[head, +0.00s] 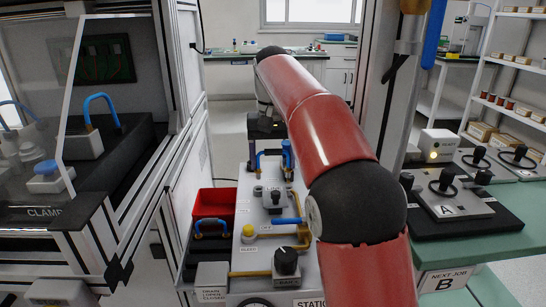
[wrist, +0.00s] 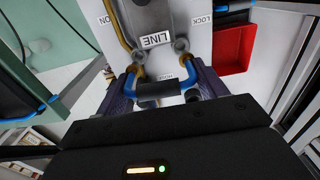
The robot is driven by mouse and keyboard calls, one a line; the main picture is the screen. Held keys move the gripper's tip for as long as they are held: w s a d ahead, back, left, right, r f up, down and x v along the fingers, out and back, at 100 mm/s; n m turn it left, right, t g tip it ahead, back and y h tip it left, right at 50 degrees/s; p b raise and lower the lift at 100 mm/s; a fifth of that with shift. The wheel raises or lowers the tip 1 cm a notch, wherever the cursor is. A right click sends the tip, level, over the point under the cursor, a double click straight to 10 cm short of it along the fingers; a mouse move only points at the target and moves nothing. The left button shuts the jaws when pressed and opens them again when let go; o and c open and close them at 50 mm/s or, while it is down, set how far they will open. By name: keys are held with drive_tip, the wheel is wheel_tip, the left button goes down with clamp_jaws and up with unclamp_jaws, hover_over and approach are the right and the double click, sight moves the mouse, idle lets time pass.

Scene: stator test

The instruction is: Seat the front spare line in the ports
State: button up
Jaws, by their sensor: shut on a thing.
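A blue U-shaped line (wrist: 185,86) with brass ends is in the wrist view. My gripper (wrist: 160,94) is shut on its dark middle, and its black body hides the lower part of the view. Two round grey ports, left (wrist: 137,57) and right (wrist: 181,45), lie beyond the line beside the LINE label. The brass ends are close to them, but I cannot tell whether either is in a port. In the head view the held line (head: 261,160) shows at the far end of the panel, partly behind my red arm. Another blue line (head: 212,221) lies at the panel's left.
The red bin (head: 214,203) stands left of the grey panel (head: 250,205), which carries a blue-handled valve (head: 287,221) and black knob (head: 286,261). Yellow pipes run along the panel. A clamp bench (head: 40,215) is at left; a bench with fixtures (head: 449,197) is at right.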

drive_tip(key=shift+f, duration=0.2)
drive_tip(key=shift+f+b, duration=0.3)
drive_tip(key=shift+f, duration=0.1)
drive_tip(key=shift+f, duration=0.4)
idle(0.3)
drive_tip(key=shift+f+b, duration=0.45)
drive_tip(key=shift+f, duration=0.05)
drive_tip(key=shift+f+b, duration=0.3)
drive_tip(key=shift+f, duration=0.35)
idle(0.5)
drive_tip(key=o, duration=1)
drive_tip(key=shift+o, duration=0.2)
wheel_tip(320, 180, up, 8)
drive_tip(key=p, duration=0.2)
drive_tip(key=shift+f+p, duration=0.1)
drive_tip(key=shift+p, duration=0.25)
